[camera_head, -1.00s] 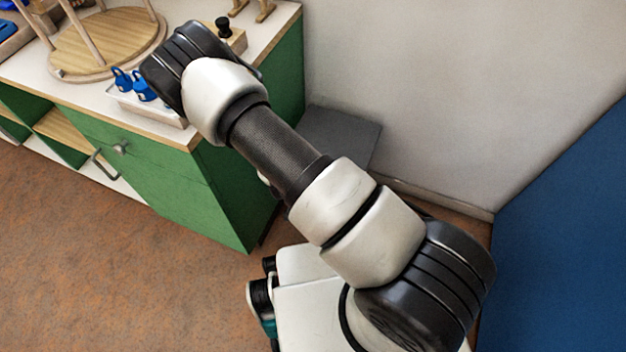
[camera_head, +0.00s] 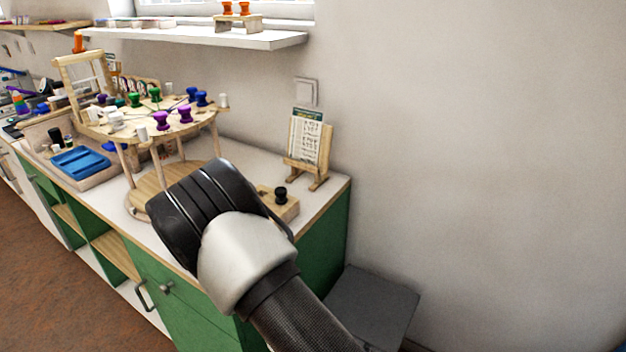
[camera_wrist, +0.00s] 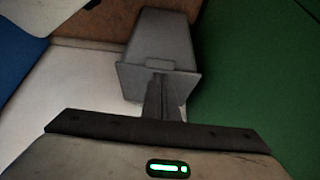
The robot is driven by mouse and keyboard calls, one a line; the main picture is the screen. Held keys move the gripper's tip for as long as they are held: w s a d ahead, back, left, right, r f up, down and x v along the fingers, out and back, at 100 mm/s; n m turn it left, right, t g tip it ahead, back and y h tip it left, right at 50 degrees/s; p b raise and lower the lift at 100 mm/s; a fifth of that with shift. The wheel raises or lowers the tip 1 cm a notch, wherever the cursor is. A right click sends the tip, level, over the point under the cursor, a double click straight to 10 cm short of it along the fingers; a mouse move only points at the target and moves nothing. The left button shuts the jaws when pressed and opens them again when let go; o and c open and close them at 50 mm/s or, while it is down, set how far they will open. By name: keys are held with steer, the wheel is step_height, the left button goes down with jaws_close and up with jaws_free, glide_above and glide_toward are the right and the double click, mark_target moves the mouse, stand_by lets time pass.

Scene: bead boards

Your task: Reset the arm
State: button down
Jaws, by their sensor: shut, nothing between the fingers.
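My gripper (camera_wrist: 161,84) shows in the wrist view, with its narrow fingers together and nothing between them. It is in front of a grey box-like object (camera_wrist: 160,42), apparently hanging in free space; the gap between them is hard to judge. In the head view my black and white arm reaches up from the bottom edge and bends in front of the counter (camera_head: 335,190). My gripper is hidden there.
A round wooden stand (camera_head: 150,128) with coloured knobs, a small wooden block (camera_head: 285,208) with a black knob and a card on an easel (camera_head: 306,140) stand on the counter. A grey box (camera_head: 372,300) stands beside the green cabinet. The wall area at right is clear.

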steer(key=w+a+r+n+g+y, duration=0.1)
steer(key=a+r+y, duration=0.15)
steer(key=r, duration=0.75)
steer(key=w+a+r+n+y, duration=0.1)
steer(key=a+r+y, duration=0.15)
steer(key=r, duration=0.85)
steer(key=s+d+r+n+h, duration=0.1)
steer(key=s+d+r+n, duration=0.1)
steer(key=s+d+r, duration=0.45)
steer(key=s+d+r+n+t, duration=0.1)
steer(key=s+d+r, duration=0.15)
steer(key=r, duration=0.65)
steer(key=s+d+r+n+h, duration=0.1)
steer(key=s+d+r+n, duration=0.1)
steer(key=s+d+r, duration=0.45)
step_height(320, 180, up, 23)
steer(key=w+a+p, duration=0.2)
steer(key=p, duration=2)
steer(key=shift+a+f, duration=0.2)
steer(key=shift+a, duration=0.05)
